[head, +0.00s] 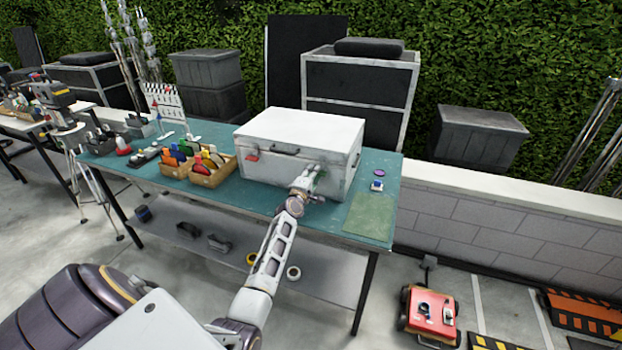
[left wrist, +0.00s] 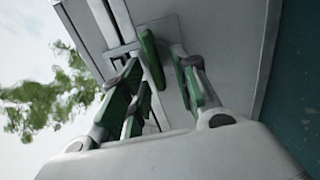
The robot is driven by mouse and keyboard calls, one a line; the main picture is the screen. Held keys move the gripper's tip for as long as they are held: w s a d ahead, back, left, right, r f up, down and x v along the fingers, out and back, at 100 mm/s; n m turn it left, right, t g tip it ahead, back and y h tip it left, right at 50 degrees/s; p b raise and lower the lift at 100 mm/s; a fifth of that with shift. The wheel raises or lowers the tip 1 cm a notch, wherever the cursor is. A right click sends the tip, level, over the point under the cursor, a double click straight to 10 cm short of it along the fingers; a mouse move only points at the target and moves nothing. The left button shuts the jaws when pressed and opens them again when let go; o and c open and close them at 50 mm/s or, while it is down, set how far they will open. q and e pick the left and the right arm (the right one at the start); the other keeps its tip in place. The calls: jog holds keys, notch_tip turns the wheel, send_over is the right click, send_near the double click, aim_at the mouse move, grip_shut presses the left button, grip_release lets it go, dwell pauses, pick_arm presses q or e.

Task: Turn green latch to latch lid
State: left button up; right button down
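The white case (head: 290,140) stands on the teal table with its lid down. A red latch (head: 252,156) is on the left of its front face. My left gripper (head: 312,178) is at the right part of the front face. In the left wrist view, a green latch (left wrist: 152,62) lies between the spread fingers of the left gripper (left wrist: 158,58), close to the lid seam. The fingers have green pads. The gripper looks open, with a finger on each side of the latch; whether either touches it is unclear. In the head view the gripper mostly hides the latch. My right gripper is out of view.
Wooden bins (head: 212,175) with coloured items stand left of the case on the teal table (head: 330,222). A green mat (head: 370,215) and small items lie to the right. A clapperboard (head: 165,100) stands behind. A red cart (head: 430,316) is on the floor.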

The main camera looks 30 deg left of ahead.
pick_arm(q)
jog(key=shift+s, duration=0.15)
jog(key=v, duration=1.1)
jog(key=shift+s, duration=0.3)
jog(key=shift+f, duration=0.1)
dwell(0.5)
